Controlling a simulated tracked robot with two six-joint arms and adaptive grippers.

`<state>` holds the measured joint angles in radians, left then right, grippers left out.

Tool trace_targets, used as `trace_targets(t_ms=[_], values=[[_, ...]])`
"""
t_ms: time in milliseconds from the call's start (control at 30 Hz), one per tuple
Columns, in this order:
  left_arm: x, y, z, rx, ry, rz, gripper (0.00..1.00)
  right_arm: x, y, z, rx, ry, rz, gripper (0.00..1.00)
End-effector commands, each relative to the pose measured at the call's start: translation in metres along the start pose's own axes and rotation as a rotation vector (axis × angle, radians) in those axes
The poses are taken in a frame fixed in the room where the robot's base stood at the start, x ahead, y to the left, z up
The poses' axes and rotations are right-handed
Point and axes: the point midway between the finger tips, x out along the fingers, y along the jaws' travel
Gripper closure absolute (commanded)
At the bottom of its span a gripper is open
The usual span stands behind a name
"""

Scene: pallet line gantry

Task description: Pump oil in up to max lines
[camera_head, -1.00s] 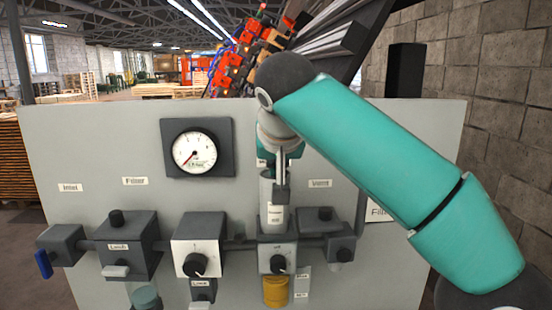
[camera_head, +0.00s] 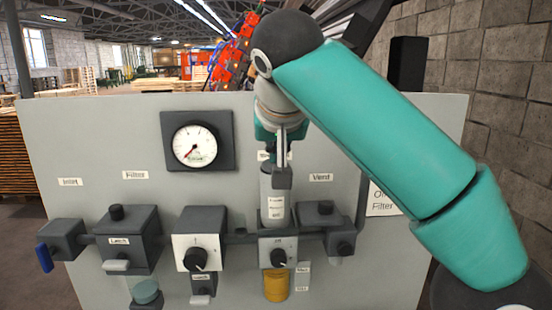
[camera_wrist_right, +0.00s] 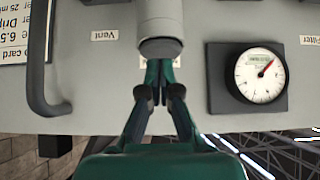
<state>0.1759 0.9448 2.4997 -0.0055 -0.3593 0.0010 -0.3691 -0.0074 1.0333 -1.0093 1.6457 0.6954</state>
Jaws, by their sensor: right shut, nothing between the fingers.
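A grey cylinder (camera_head: 272,205) with a white label stands on the lubricator block (camera_head: 278,249), which has a black knob. Below the block hangs an amber oil bowl (camera_head: 276,286). A line label (camera_head: 303,268) and a second one beneath it sit beside the bowl. The exact oil level against them is too small to read. My right gripper (camera_head: 282,168) points down at the cylinder's top. In the right wrist view its fingers (camera_wrist_right: 159,72) are closed together at the cylinder's end (camera_wrist_right: 160,46). Whether they touch it is unclear. My left gripper is out of view.
A pressure gauge (camera_head: 195,146) is on the panel (camera_head: 80,130). Left along the pipe are a blue-handled inlet valve (camera_head: 45,258), a filter block (camera_head: 128,240) and a regulator block (camera_head: 197,238). A vent block (camera_head: 322,222) is close on the right. A brick wall (camera_head: 500,110) stands behind my right arm.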

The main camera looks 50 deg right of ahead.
Motion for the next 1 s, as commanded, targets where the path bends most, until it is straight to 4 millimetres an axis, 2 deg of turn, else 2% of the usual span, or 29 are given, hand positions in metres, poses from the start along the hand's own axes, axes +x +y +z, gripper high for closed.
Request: trace_targets(t_ms=[100,300,1000], values=[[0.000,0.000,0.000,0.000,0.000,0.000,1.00,-0.018,-0.001,-0.001,0.000,0.006,-0.005,1.00],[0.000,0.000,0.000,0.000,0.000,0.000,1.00,-0.034,0.002,-0.002,0.004,0.009,-0.003,1.00],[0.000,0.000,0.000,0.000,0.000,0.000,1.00,-0.036,0.003,-0.002,0.006,0.010,-0.002,1.00]])
